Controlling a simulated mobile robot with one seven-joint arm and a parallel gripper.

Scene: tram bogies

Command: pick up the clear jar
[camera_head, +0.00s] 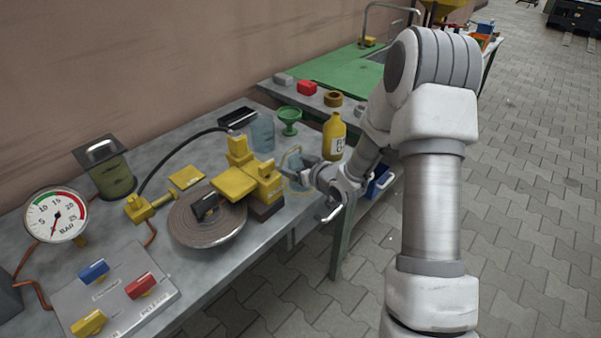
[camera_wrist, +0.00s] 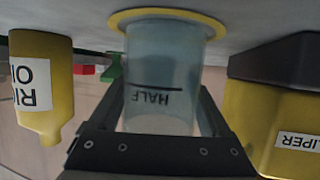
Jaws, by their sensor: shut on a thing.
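The clear jar (camera_wrist: 162,75) stands between my fingers in the wrist view, which shows the scene upside down. It has a dark line and the word HALF on its side. Its base is at a yellow ring on the bench; I cannot tell whether it is lifted. My gripper (camera_wrist: 160,112) is shut on the jar, one finger on each side. In the head view the jar (camera_head: 294,160) is near the bench's front edge, partly hidden by my gripper (camera_head: 308,172).
A yellow oil bottle (camera_head: 334,137) stands close to the right of my gripper. A yellow caliper block (camera_head: 262,178) is close on the left. A larger bluish clear container (camera_head: 262,132) and a green funnel (camera_head: 289,120) stand behind. Paved floor lies right of the bench.

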